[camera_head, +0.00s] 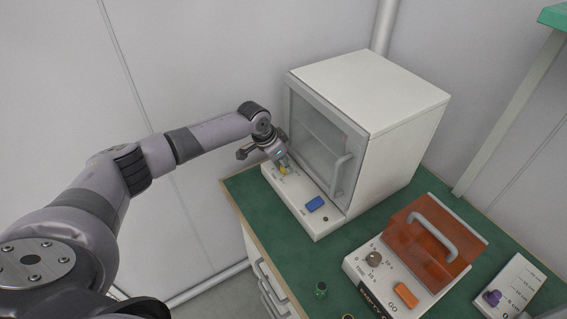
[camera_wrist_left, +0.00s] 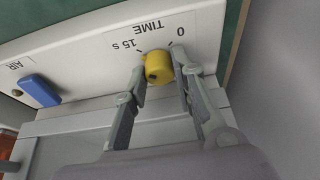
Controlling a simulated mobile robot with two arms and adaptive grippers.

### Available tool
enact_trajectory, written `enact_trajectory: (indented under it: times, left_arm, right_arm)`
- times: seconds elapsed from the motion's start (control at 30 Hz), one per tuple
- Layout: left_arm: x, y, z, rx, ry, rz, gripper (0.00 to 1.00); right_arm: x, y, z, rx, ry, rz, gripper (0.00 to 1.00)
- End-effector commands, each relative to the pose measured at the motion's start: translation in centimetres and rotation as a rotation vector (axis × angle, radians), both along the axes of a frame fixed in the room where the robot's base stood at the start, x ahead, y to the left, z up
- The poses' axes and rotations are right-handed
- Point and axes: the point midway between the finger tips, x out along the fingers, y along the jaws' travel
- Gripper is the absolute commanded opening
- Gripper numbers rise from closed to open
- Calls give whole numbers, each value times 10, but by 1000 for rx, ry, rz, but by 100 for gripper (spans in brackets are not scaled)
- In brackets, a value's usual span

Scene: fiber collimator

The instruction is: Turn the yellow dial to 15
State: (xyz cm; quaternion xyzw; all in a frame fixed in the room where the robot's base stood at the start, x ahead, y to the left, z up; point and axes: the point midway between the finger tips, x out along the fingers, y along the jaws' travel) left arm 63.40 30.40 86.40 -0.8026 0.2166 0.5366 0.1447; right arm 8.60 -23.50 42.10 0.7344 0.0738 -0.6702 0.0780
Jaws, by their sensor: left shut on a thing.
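The yellow dial (camera_wrist_left: 158,68) sits on the white front panel of a cabinet, under the label TIME with marks 0 and 15 s. In the head view the dial (camera_head: 283,170) shows small below my left gripper (camera_head: 281,164). In the left wrist view the fingers of my left gripper (camera_wrist_left: 159,72) stand on both sides of the dial and are shut on it. My right gripper is not in view.
The white cabinet (camera_head: 410,115) with a glass door and handle stands behind the panel. A blue button (camera_head: 315,204) lies right of the dial. An orange-lidded box (camera_head: 432,240), a green cylinder (camera_head: 321,290) and a purple-knobbed panel (camera_head: 515,285) share the green table.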

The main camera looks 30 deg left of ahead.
Motion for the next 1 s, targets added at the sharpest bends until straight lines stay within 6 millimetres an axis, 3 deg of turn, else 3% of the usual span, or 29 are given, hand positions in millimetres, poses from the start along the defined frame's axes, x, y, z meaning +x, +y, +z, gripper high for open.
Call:
enact_trajectory:
  times: [0.2,0.9,0.93,1.0]
  left_arm:
    - [0,0,0,0,0,0,0]
    - [1,1,0,0,0,-133,0]
    - [1,1,0,0,0,-133,27]
    - [1,1,0,0,0,-133,31]
  right_arm:
    - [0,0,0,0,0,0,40]
    - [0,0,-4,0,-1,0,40]
    - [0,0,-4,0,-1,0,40]
    - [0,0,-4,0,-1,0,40]
